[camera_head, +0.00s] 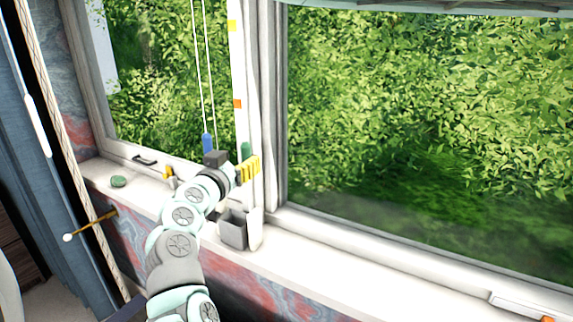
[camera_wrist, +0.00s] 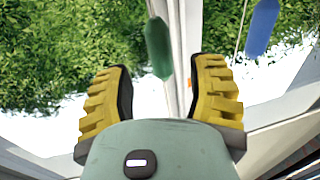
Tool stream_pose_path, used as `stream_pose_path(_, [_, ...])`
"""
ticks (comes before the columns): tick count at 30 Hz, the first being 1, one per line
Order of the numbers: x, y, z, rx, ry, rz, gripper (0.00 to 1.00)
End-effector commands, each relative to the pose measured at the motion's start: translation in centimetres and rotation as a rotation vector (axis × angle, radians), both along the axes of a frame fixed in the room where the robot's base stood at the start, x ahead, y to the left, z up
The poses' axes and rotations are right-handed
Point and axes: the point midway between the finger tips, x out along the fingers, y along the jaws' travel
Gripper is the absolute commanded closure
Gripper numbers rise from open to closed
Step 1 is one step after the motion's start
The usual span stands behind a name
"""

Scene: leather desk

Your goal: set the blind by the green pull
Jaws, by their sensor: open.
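The green pull (camera_head: 246,149) hangs near the white window post, just behind my gripper (camera_head: 250,169) in the head view. In the wrist view the green pull (camera_wrist: 158,47) is a long faceted piece, upright, between the spread yellow fingertips of my gripper (camera_wrist: 161,67) and slightly beyond them. The fingers are open, and no contact with the pull shows. A blue pull (camera_head: 208,140) hangs on white cords to the left; it also shows at the upper right of the wrist view (camera_wrist: 262,27). The blind's lower edge (camera_head: 440,9) shows at the top right.
A white strip (camera_head: 235,62) with yellow and orange marks runs beside the cords. A grey open box (camera_head: 233,229) stands on the white sill (camera_head: 330,258) below my gripper. A green stone-like object (camera_head: 118,181) lies at the left. The sill to the right is mostly clear.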

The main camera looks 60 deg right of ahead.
Motion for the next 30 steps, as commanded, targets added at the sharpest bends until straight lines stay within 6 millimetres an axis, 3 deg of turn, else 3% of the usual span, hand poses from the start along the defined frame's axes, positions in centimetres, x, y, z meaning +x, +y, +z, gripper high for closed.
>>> stream_pose_path(13, [1.1,-3.6,0.1,0.001,0.0,0.0,0.44])
stream_pose_path(27, [1.4,-4.1,0.0,0.0,0.0,0.005,0.44])
stream_pose_path(28, [1.3,-4.1,0.0,0.001,0.0,0.004,0.39])
stream_pose_path(30, [1.3,-4.1,0.0,0.001,0.0,0.004,0.47])
